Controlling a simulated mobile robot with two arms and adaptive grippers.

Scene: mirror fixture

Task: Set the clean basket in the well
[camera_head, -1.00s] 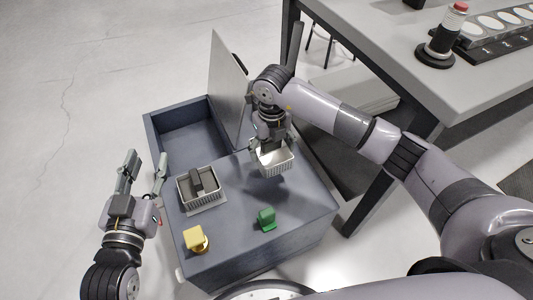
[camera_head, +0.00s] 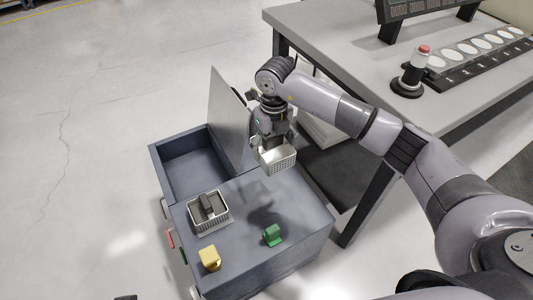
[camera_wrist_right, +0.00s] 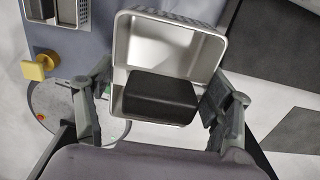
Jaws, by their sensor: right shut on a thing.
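My right gripper (camera_head: 272,146) is shut on a pale metal basket (camera_head: 279,161) with perforated sides, held above the cabinet top near the raised panel. In the right wrist view the held basket (camera_wrist_right: 205,55) is between the fingers (camera_wrist_right: 160,100), with a dark block (camera_wrist_right: 160,95) across its near part. A second basket (camera_head: 224,222) with a dark bar (camera_head: 208,204) in it sits on the cabinet top. The open well (camera_head: 190,168) in the cabinet's back left looks empty. My left gripper is not clearly visible.
A grey panel (camera_head: 230,115) stands upright beside the well. A yellow knob-like piece (camera_head: 209,258) and a green piece (camera_head: 272,235) are on the cabinet top (camera_head: 235,265). A table (camera_head: 345,50) with a red-topped device (camera_head: 412,75) stands at the right.

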